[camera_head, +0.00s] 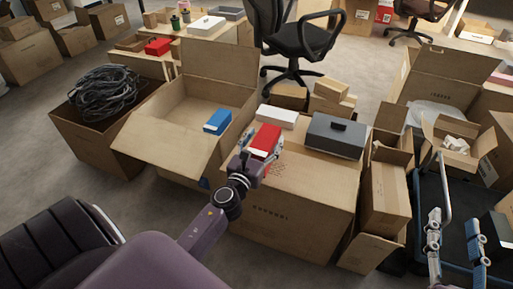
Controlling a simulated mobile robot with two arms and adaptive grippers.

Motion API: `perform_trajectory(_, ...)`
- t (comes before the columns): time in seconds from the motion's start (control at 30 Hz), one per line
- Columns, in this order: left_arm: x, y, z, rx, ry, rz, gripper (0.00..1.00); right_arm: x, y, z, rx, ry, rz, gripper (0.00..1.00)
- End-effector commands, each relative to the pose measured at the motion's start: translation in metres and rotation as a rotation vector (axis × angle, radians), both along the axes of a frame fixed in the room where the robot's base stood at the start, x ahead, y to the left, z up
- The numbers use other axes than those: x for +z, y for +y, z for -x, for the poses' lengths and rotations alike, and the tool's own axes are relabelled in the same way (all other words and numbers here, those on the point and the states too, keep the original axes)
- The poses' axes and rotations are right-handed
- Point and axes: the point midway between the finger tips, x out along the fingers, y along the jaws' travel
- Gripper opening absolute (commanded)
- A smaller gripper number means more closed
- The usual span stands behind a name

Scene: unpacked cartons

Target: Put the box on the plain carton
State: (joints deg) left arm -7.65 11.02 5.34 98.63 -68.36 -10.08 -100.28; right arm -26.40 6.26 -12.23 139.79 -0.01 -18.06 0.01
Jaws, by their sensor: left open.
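A red box (266,137) lies on top of a large closed carton (300,220) in the middle, near its left edge. My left gripper (262,148) reaches over this carton, with its fingers open on either side of the red box. Whether the fingers touch it cannot be told. A blue box (217,122) with a white side sits in the open carton (172,108) to the left. My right gripper (456,222) is at the lower right with its fingers apart and nothing seen between them.
A white box (277,116) and a grey box (335,136) with a black top piece also stand on the closed carton. A carton of black cables (106,92) is at left. Open cartons and a blue cart (460,190) crowd the right. An office chair (295,40) stands behind.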

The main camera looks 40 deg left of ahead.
Motion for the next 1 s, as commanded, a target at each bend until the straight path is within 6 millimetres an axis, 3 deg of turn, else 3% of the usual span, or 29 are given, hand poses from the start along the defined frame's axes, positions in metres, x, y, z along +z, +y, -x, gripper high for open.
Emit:
perform_trajectory(0.2,-0.004,-0.010,0.040,0.000,0.004,0.003,0.64,0.000,-0.001,0.000,-0.001,-0.010,-0.002,0.40)
perform_trajectory(0.5,-0.004,-0.022,0.092,0.000,0.003,0.002,0.64,0.043,0.003,0.007,0.011,-0.206,-0.054,0.40)
perform_trajectory(0.7,-0.002,-0.026,0.108,0.001,0.002,0.001,0.64,0.067,0.004,0.015,0.018,-0.317,-0.085,0.40)
perform_trajectory(1.0,0.001,-0.030,0.113,-0.007,-0.009,0.032,0.64,0.077,0.004,0.019,0.020,-0.357,-0.097,0.40)
